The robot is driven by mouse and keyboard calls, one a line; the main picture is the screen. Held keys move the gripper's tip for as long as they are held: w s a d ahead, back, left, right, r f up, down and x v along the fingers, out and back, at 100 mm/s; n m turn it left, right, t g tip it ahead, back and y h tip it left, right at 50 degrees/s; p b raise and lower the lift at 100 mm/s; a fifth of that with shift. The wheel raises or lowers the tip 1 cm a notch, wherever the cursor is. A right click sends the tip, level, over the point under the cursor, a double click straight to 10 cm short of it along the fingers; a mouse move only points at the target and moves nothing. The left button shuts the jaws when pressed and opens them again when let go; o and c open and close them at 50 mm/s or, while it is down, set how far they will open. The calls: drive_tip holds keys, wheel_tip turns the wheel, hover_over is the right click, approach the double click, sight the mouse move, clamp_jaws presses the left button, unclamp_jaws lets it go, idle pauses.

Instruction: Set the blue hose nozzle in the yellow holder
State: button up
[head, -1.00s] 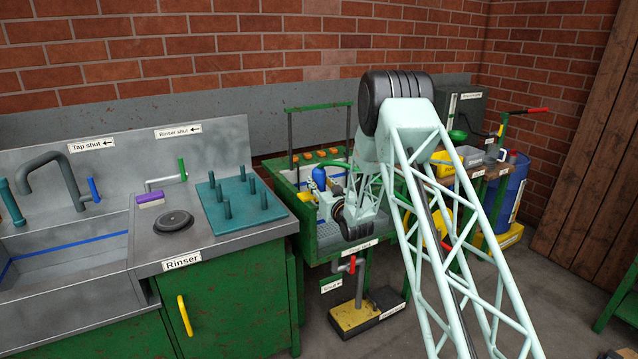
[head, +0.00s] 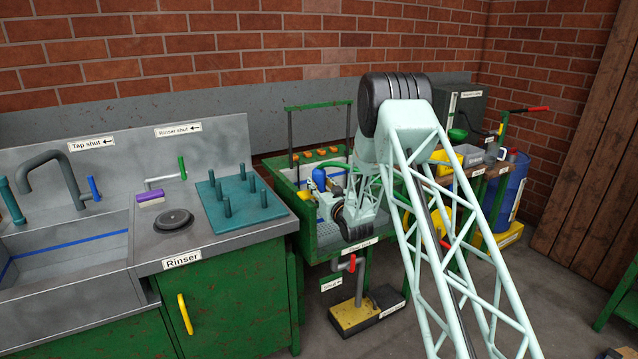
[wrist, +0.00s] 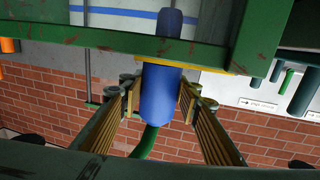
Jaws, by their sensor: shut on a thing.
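The blue hose nozzle (wrist: 162,95) is between the fingers of my gripper (wrist: 158,98) in the wrist view. My gripper is shut on it. Its dark end points toward the green-rimmed basin, and a green hose (wrist: 146,142) leaves its other end. In the head view the blue nozzle (head: 319,179) stands over the basin's left part, beside my arm. A yellow piece (head: 307,200), perhaps the holder, shows just below left of it. In the wrist view a yellow strip (wrist: 208,69) runs along the rim by the nozzle. I cannot tell whether the nozzle is seated.
The green basin (head: 290,183) has a rusty rim and a frame at its back. A steel counter with a teal peg rack (head: 240,205) stands left. A red-handled valve (head: 351,265) and a pedal (head: 355,316) are below the basin. A brick wall is behind.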

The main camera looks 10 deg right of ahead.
drive_tip(key=shift+f, duration=0.15)
drive_tip(key=o, duration=0.8)
drive_tip(key=shift+s, duration=0.15)
drive_tip(key=shift+s+d, duration=0.35)
drive_tip(key=shift+s, duration=1.55)
drive_tip(key=shift+s+d, duration=0.3)
drive_tip(key=shift+s, duration=1.65)
drive_tip(key=shift+s+d, duration=0.35)
drive_tip(key=shift+s, duration=1.55)
